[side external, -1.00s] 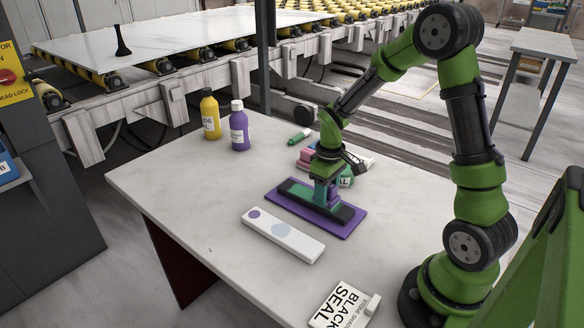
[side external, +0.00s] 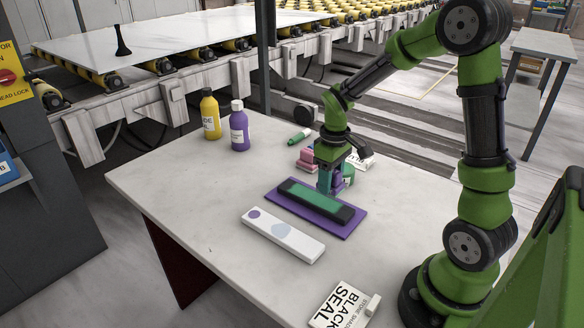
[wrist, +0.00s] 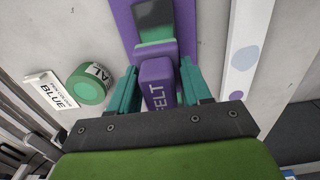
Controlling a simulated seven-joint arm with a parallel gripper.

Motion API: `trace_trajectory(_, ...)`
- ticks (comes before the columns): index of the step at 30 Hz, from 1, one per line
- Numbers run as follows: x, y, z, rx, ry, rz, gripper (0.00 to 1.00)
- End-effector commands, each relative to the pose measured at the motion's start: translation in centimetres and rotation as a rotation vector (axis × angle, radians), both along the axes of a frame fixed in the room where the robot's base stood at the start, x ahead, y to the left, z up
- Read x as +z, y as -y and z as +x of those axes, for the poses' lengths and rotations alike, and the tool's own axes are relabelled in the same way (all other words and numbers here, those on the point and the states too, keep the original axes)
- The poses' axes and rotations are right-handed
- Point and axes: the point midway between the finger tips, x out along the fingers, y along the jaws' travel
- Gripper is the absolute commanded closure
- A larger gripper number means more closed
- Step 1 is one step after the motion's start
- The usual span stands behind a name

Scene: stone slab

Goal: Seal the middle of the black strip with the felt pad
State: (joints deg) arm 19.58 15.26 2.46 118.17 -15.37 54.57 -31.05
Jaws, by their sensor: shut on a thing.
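The black strip (side external: 346,215) lies on a purple mat (side external: 352,227). A green band (side external: 312,200) covers much of its top, with black left at the ends; the wrist view also shows this green (wrist: 156,34) beside the black. My gripper (side external: 326,188) is over the strip's far edge, its teal fingers shut on the purple felt pad (wrist: 160,92), marked FELT. The pad's lower end is hidden in the side view; it seems raised, but I cannot tell exactly how far it is from the strip.
A white board with coloured dots (side external: 300,247) lies in front of the mat. A green round container (wrist: 86,88) and a BLUE card (wrist: 52,92) are nearby.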

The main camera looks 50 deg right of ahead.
Motion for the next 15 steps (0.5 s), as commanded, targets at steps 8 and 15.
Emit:
trace_trajectory(8, 1.1, 0.01, 0.07, 0.001, 0.003, -0.001, 0.76)
trace_trajectory(15, 1.37, 0.02, 0.12, 0.001, 0.005, -0.002, 0.76)
